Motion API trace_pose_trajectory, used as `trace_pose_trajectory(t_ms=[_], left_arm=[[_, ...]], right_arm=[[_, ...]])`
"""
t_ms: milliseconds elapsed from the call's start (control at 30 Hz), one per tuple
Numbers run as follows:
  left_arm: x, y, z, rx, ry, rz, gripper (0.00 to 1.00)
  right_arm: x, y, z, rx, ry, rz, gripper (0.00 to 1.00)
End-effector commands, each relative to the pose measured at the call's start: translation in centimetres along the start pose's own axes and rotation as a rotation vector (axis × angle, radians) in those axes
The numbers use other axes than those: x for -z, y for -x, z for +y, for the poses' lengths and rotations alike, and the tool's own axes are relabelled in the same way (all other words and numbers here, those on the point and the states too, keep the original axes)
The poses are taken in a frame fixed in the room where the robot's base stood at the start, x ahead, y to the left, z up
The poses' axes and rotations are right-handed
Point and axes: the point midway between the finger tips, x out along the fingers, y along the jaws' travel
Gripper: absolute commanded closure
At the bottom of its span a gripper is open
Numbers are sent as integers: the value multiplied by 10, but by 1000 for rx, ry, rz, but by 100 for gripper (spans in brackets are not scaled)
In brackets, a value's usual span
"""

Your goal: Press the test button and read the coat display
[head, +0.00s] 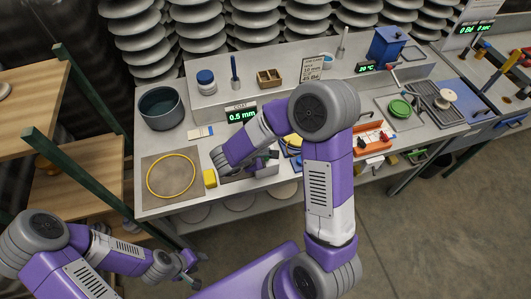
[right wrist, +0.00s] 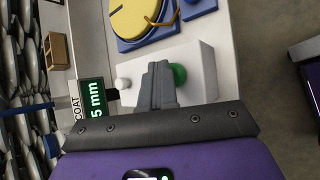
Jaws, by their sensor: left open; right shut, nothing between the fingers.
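The coat display (head: 241,115) stands on the bench under a "COAT" label and reads 0.5 mm in green. It also shows, turned on its side and partly cut off, in the right wrist view (right wrist: 95,101). A green round button (right wrist: 180,74) sits on a pale box (right wrist: 203,72). My right gripper (right wrist: 158,68) is shut and empty, its fingertips over the box and beside the button, covering part of it. I cannot tell whether they touch it. In the head view my right gripper (head: 270,160) hides the button. My left gripper (head: 190,266) is open and empty, away from the bench.
A yellow disc on a blue base (right wrist: 140,15) lies beyond the box. A yellow block (head: 210,178), a yellow ring (head: 171,176) on a mat and a dark pot (head: 161,107) are on the bench's left.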

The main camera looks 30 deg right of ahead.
Motion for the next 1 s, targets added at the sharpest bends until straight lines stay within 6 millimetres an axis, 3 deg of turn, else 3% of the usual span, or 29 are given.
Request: trace_pose_trajectory(t_ms=[267,700,1000], left_arm=[[0,10,4,0,0,0,57],[0,12,4,0,0,0,57],[-1,29,11,0,0,0,57]], right_arm=[[-8,12,9,-1,-1,1,100],[-10,15,11,-1,-1,0,100],[-25,34,25,-1,-2,0,100]])
